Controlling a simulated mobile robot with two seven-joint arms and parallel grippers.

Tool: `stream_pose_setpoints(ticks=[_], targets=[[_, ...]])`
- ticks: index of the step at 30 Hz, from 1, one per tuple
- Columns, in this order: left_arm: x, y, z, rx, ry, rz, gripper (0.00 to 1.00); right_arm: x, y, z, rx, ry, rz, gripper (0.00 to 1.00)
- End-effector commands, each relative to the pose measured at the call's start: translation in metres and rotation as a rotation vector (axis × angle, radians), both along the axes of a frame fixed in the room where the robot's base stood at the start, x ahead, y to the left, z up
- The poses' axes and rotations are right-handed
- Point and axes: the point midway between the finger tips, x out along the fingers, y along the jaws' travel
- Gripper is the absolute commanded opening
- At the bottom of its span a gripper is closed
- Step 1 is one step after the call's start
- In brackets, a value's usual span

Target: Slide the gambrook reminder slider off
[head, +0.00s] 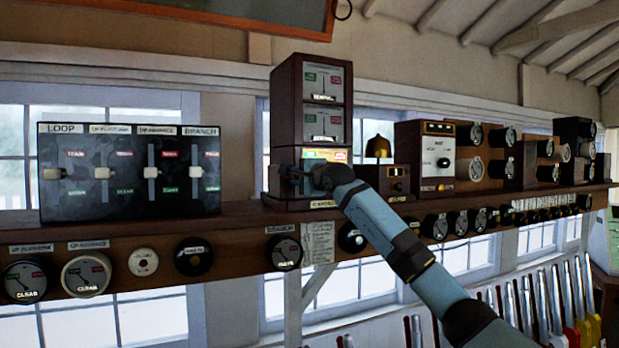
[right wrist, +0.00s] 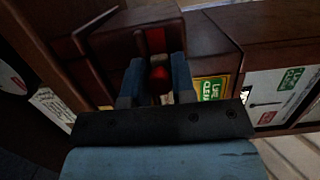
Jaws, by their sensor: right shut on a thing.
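My right gripper (head: 303,179) reaches the lowest part of the tall wooden block instrument (head: 314,128) on the shelf. A yellow and green "LINE CLEAR" label (right wrist: 211,89) is just right of the fingers. The plate below the instrument (head: 323,204) is too small to read surely. My left gripper is not in view.
A black panel (head: 130,198) with several white-knobbed sliders stands left on the shelf. A brass bell (head: 378,147) and a white-faced instrument (head: 440,150) stand close right of my forearm. Round dials line the shelf front; levers (head: 571,300) stand below right.

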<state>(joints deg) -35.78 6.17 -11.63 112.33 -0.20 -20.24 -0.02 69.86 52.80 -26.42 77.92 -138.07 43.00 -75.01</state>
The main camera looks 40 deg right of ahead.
Motion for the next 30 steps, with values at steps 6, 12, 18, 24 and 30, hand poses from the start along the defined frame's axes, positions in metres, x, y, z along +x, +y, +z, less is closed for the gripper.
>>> stream_pose_setpoints(ticks=[6, 12, 18, 24, 30], targets=[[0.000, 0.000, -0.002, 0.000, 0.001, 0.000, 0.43, 0.003, 0.009, 0.000, -0.001, 0.001, 0.000, 0.07], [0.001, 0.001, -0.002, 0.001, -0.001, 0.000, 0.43, 0.005, 0.017, 0.000, -0.001, 0.001, 0.000, 0.07], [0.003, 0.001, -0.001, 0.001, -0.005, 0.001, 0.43, 0.007, 0.022, -0.001, -0.001, 0.001, 0.001, 0.07], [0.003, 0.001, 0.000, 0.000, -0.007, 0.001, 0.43, 0.007, 0.023, -0.001, -0.001, 0.002, 0.001, 0.07], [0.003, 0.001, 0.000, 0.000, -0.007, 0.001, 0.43, 0.007, 0.022, -0.001, -0.001, 0.001, 0.000, 0.70]])
